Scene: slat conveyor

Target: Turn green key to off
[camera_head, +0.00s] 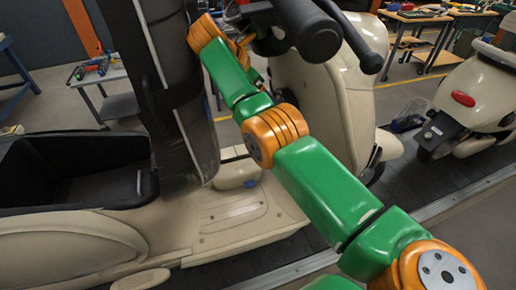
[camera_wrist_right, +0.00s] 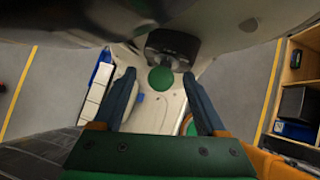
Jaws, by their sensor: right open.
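The green key (camera_wrist_right: 161,79) shows as a round green disc in the right wrist view, set in front of a dark housing (camera_wrist_right: 173,46). My right gripper (camera_wrist_right: 158,75) is open, with one finger on each side of the key in the picture. Gaps show between the key and both fingers. I cannot tell whether the fingertips reach as deep as the key. In the head view my green and orange right arm runs up to the cream scooter (camera_head: 317,95); its gripper and the key are hidden near the handlebar. My left gripper is not in view.
The handlebar grip (camera_head: 312,32) and cream front body stand close to my right arm. A dark padded column (camera_head: 165,85) stands left of it. An open black storage box (camera_head: 80,170) is at left. Another scooter (camera_head: 470,105) stands at right, with workbenches behind.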

